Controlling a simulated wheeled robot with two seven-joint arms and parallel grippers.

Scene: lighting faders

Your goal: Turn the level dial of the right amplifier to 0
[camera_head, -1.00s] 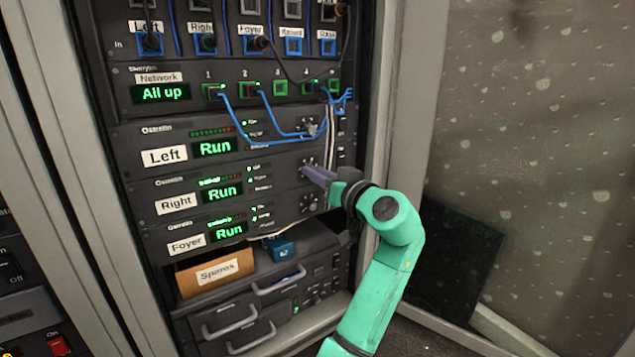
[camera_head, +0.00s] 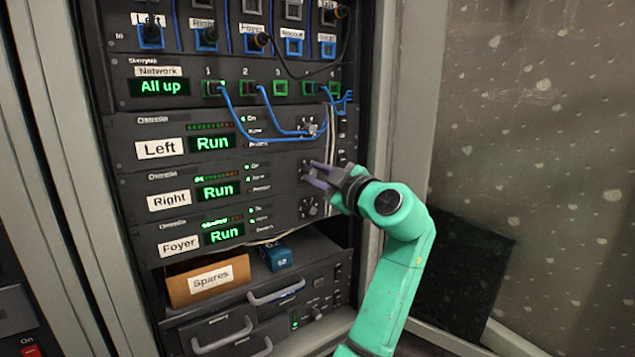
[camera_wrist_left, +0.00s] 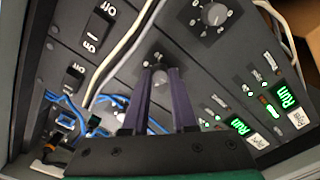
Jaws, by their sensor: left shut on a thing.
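The right amplifier (camera_head: 225,170) is the dark panel labelled "Right", with a green "Run" display. My left gripper (camera_head: 307,173) is at its level dial, near the panel's right end. In the left wrist view the grey dial (camera_wrist_left: 161,80) sits between the two purple fingertips, and the gripper is shut on it. White scale marks show around it, but I cannot read the pointer's setting. The fingers partly hide the dial in the head view. My right gripper is not in view.
The Left amplifier's dial (camera_head: 311,127) is above, with blue cables close by. The Foyer amplifier's dial (camera_head: 309,207) is just below. White cables run down right of the dials. A "Spares" box (camera_head: 208,280) and a blue box (camera_head: 279,258) sit on a lower shelf.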

